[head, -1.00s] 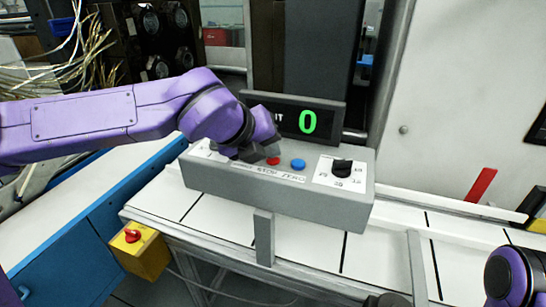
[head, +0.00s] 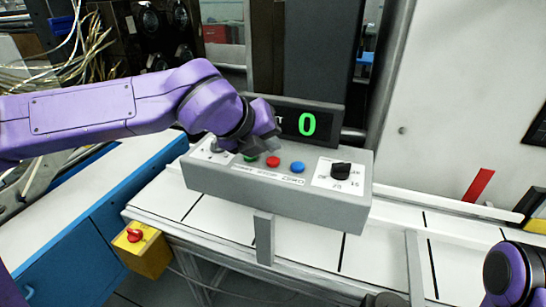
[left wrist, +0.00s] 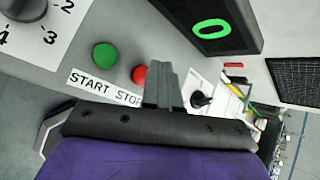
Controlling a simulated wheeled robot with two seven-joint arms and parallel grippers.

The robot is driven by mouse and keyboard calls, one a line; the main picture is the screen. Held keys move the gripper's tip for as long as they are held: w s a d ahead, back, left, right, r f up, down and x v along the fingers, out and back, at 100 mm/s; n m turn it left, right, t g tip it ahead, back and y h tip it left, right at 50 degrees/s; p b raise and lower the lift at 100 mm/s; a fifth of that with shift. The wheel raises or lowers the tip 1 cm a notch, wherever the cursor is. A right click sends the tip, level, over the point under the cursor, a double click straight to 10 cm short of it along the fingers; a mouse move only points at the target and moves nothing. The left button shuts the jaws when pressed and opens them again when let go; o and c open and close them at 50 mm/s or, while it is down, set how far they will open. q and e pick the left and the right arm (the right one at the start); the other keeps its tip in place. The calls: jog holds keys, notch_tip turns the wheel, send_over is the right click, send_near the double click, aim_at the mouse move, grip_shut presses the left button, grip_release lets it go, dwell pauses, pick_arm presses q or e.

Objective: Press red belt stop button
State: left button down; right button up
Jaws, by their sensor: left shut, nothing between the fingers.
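The red stop button (head: 273,161) sits between the green button (head: 250,156) and the blue button (head: 297,166) on the grey control box (head: 270,202). In the left wrist view the red button (left wrist: 139,75) is partly covered by my fingers, beside the green start button (left wrist: 105,56). My left gripper (head: 262,146) is shut and empty, just above and behind the red and green buttons. Its closed fingers also show in the left wrist view (left wrist: 163,85). Whether they touch the box is hard to tell, but a gap seems to show. My right gripper is not clearly visible.
A display (head: 305,122) reading 0 stands behind the buttons. A black dial (head: 341,169) is at the box's right. A yellow box with a red knob (head: 134,236) hangs at the belt's front left. The white belt (head: 380,252) is clear at right.

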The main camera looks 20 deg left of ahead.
aim_at(269, 161)
pick_arm(q)
notch_tip(269, 161, up, 5)
jog(key=p, duration=0.3)
jog(key=shift+f, duration=0.1)
